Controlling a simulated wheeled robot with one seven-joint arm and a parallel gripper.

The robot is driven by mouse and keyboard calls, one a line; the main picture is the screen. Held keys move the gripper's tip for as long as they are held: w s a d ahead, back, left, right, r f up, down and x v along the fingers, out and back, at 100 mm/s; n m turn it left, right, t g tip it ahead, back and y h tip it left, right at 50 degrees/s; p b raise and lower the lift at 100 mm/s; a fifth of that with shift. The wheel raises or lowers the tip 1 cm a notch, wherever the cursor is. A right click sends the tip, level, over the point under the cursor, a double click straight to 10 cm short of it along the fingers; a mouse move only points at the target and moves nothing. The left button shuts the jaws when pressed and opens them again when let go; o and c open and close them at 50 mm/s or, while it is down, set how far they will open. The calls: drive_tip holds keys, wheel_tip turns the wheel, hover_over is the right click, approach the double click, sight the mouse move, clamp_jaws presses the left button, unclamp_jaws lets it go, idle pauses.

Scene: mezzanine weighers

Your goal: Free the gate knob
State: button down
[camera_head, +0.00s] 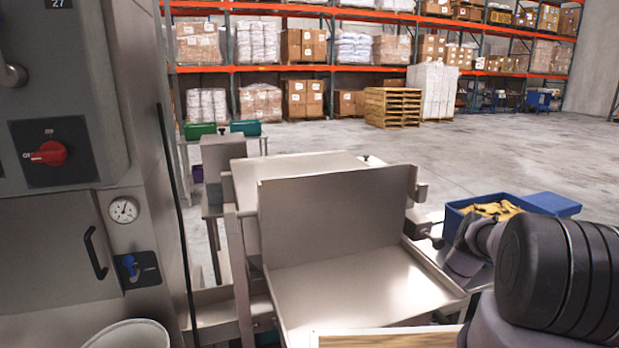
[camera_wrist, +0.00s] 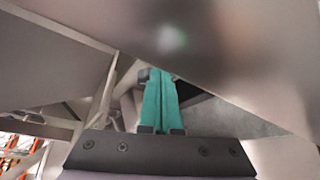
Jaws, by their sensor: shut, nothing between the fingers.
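A steel weigher with an upright plate (camera_head: 335,215) and a sloping tray (camera_head: 360,290) stands in the middle of the head view. A small dark knob-like part (camera_head: 437,241) shows at the plate's right side, close to my arm. I cannot tell whether it is the gate knob or what blocks it. My gripper (camera_wrist: 157,76) is shut and empty in the wrist view, its teal fingers together. Steel panels (camera_wrist: 50,60) surround it closely, and I cannot tell whether the fingers touch them. My fingertips are not clear in the head view.
A blue crate (camera_head: 452,222) with yellow items stands right of the weigher, behind my arm. A steel cabinet (camera_head: 140,200) with a red switch (camera_head: 50,152) fills the left. A wooden-topped edge (camera_head: 385,340) lies in front. Open floor (camera_head: 420,150) lies beyond.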

drive_tip(key=shift+w+a, duration=0.2)
drive_tip(key=shift+w, duration=0.4)
drive_tip(key=shift+s+a, duration=0.15)
drive_tip(key=shift+a, duration=0.25)
idle(0.4)
drive_tip(key=shift+s+a+r, duration=0.1)
drive_tip(key=shift+a+r, duration=0.05)
drive_tip(key=shift+r, duration=0.2)
drive_tip(key=shift+s+d+r, duration=0.15)
drive_tip(key=shift+s+d, duration=0.2)
drive_tip(key=shift+s, duration=0.55)
drive_tip(key=shift+s+d+r, duration=0.15)
drive_tip(key=shift+s+d, duration=0.25)
drive_tip(key=shift+s, duration=0.55)
drive_tip(key=shift+s+d+r, duration=0.15)
drive_tip(key=shift+s+d, duration=0.2)
drive_tip(key=shift+s, duration=0.55)
